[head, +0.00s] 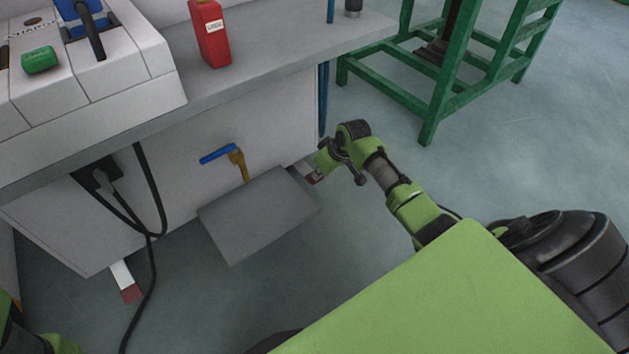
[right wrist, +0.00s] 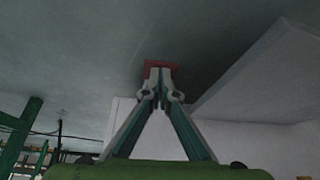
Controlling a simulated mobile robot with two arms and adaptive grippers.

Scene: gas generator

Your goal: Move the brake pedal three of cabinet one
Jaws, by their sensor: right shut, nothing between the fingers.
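A pedal with a red end (head: 314,176) sticks out low at the right end of the white cabinet (head: 200,180). A similar white pedal with a red end (head: 127,281) is low at the cabinet's left. My right gripper (head: 321,168) is at the right-hand pedal and partly covers it. In the right wrist view the gripper (right wrist: 160,74) has its fingers together, with nothing between them. The red pedal end (right wrist: 160,64) shows right at the fingertips; I cannot tell whether they touch. Only a bit of my left arm shows at the lower left.
A grey panel (head: 258,215) juts out beside the right-hand pedal, below a blue-handled valve (head: 226,155). Black cables (head: 147,230) hang at the left. A red container (head: 210,35) stands on the grey counter (head: 270,60). A green frame (head: 440,90) stands behind on open floor.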

